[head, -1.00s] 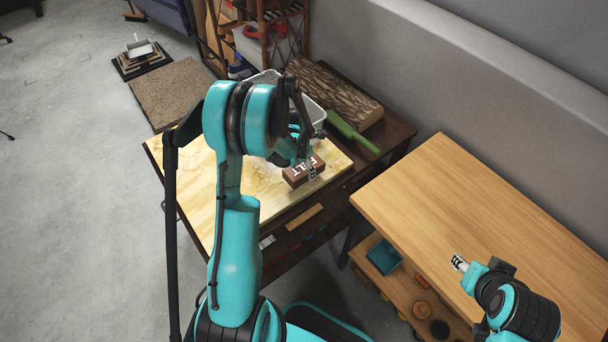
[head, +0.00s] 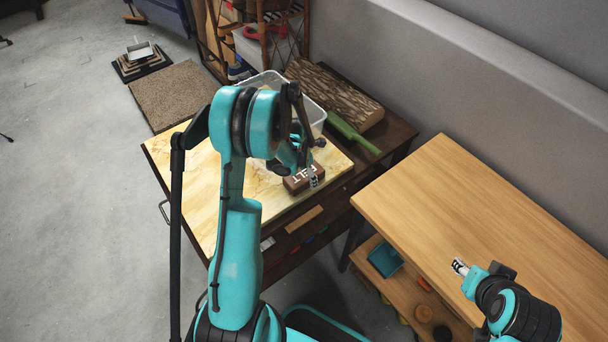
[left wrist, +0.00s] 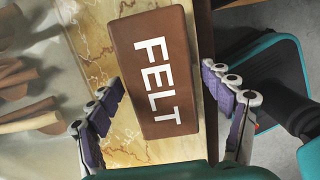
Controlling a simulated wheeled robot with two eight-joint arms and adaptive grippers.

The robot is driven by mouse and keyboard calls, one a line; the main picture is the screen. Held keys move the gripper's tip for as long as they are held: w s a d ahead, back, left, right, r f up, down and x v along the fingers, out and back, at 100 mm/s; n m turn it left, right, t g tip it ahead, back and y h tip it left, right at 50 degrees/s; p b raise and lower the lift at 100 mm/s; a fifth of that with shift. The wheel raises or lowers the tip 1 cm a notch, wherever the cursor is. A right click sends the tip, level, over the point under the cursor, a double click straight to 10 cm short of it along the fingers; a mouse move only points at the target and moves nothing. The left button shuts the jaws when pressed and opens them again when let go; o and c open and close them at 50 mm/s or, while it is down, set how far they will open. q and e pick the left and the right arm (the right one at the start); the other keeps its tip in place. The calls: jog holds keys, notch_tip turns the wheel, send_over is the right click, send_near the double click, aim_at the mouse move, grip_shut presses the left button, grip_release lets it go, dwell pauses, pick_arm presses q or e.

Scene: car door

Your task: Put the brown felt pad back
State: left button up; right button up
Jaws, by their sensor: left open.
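The brown felt pad (head: 303,179), a block with white FELT lettering, is at the front edge of the yellow marbled board (head: 200,185) on the dark table. In the left wrist view the felt pad (left wrist: 155,70) lies between the two spread fingers of my left gripper (left wrist: 163,88), with a gap on each side. In the head view my left gripper (head: 300,168) is right over the pad and hides part of it. My right gripper (head: 460,267) is over the light wooden table, far from the pad; its jaw state is unclear.
A clear bin (head: 315,112) stands behind the board; wooden utensils (left wrist: 30,115) show at the left wrist view's edge. The light wooden table (head: 480,200) is mostly clear.

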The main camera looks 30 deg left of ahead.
aim_at(300, 176)
pick_arm(q)
jog(key=shift+r, duration=0.3)
jog(key=s+d+r+m+p, duration=0.1)
jog(key=s+d+r+m, duration=0.15)
jog(key=r, duration=0.45)
jog(key=s+d+r+m+t+p, duration=0.1)
jog(key=r+m+p, duration=0.15)
jog(key=r, duration=0.35)
jog(key=s+d+r+m+p, duration=0.1)
jog(key=r+m, duration=0.2)
jog(key=r, duration=0.4)
jog(key=s+d+r+m+t, duration=0.2)
jog(key=s+d+m, duration=0.3)
jog(key=m, duration=0.6)
jog(key=s+d+r+m+t, duration=0.2)
jog(key=s+d+r+m, duration=0.3)
jog(key=s+m, duration=0.4)
jog(key=shift+s+d+r+m+t+y, duration=0.25)
jog(key=shift+d+m+y, duration=0.2)
jog(key=shift+m, duration=1.35)
